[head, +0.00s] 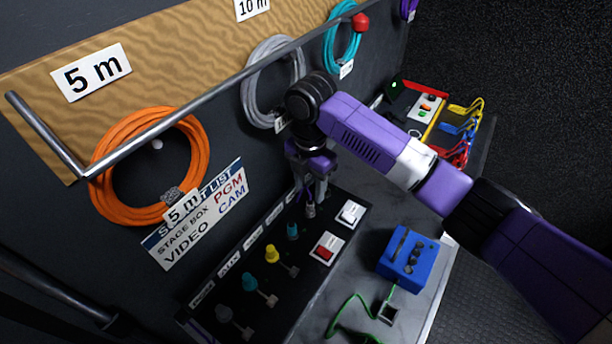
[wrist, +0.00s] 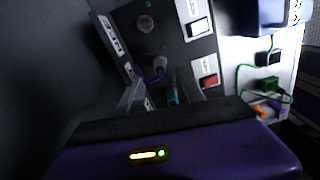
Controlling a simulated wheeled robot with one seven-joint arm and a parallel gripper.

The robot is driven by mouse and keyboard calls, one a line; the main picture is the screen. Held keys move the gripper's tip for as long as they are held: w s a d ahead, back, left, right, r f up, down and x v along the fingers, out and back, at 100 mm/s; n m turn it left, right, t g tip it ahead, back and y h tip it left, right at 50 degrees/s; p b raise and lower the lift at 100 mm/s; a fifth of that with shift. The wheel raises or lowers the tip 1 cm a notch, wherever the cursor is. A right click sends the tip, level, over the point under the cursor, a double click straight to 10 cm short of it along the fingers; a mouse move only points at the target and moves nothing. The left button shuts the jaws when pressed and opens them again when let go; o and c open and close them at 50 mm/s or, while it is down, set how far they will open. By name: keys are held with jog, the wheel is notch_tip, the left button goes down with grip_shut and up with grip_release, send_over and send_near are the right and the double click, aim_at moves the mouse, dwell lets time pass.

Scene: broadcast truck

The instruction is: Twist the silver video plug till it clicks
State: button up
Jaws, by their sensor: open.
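The silver plug (head: 310,210) sits in the sloped dark connector panel (head: 318,283), at the far end of its row, just below my gripper (head: 312,190). In the wrist view a silver round connector (wrist: 160,64) shows just past my fingertips (wrist: 160,88), with a small purple part beside it. I take it for the same plug, but cannot be sure. My gripper is open and points down at the panel. The fingers are near the plug; I cannot tell whether they touch it. A teal plug (wrist: 173,95) shows between the fingers, lower in the wrist view.
A teal plug (head: 292,231), a yellow plug (head: 271,253), another teal plug (head: 250,283) and a grey one (head: 224,313) line the panel. White (head: 350,212) and red (head: 325,250) switches sit beside them. A blue box (head: 408,256) stands right. Cable coils hang on the wall.

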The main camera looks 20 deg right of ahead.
aim_at(310, 200)
jog(key=shift+f+p, duration=0.5)
jog(key=shift+f, duration=3.05)
grip_shut()
